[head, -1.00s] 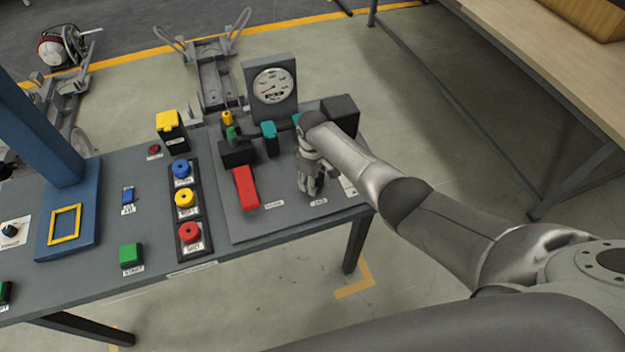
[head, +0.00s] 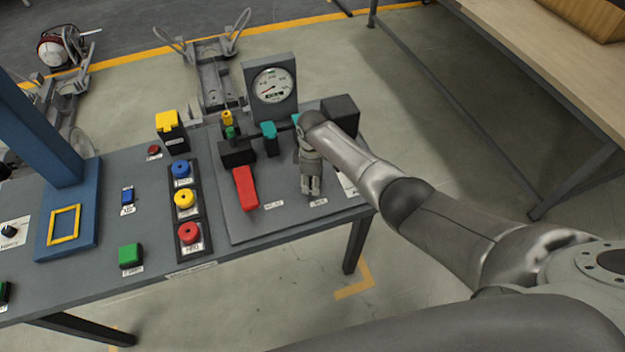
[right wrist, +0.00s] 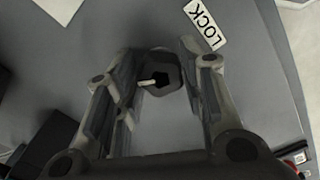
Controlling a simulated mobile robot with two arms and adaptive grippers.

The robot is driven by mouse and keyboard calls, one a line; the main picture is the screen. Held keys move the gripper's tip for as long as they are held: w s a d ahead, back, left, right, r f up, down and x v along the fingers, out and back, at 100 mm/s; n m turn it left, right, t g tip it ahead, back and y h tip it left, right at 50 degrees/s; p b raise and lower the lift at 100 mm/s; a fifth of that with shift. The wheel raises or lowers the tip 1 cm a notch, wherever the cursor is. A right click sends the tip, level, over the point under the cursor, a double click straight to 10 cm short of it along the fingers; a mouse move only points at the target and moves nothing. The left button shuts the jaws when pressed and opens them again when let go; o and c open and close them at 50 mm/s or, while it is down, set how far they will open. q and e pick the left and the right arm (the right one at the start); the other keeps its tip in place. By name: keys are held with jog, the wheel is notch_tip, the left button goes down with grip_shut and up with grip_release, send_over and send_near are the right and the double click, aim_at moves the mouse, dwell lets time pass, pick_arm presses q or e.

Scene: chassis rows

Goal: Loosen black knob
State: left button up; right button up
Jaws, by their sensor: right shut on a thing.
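The black knob (right wrist: 160,75) shows in the right wrist view between my right gripper's fingers, with a small white pointer mark on it. A white label reading LOCK (right wrist: 205,24) lies beside it on the grey panel. My right gripper (right wrist: 158,68) is shut on the knob, one finger on each side. In the head view my right gripper (head: 312,188) points down at the right part of the panel and hides the knob. My left gripper is not in view.
Left of my right gripper are a red lever handle (head: 245,188), a teal handle (head: 269,132) and a gauge (head: 273,85). A black box (head: 341,113) stands behind. Blue, yellow and red buttons (head: 188,232) stand further left. A wooden-topped table (head: 540,45) is at the upper right.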

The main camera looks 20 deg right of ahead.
jog(key=shift+s+f, duration=0.2)
jog(key=shift+f, duration=0.05)
jog(key=o, duration=0.8)
jog(key=shift+c, duration=0.2)
jog(key=shift+o, duration=1.3)
jog(key=shift+w, duration=0.15)
jog(key=shift+r, duration=0.15)
jog(key=shift+w+r, duration=0.1)
jog(key=shift+r, duration=0.4)
notch_tip(320, 180, up, 11)
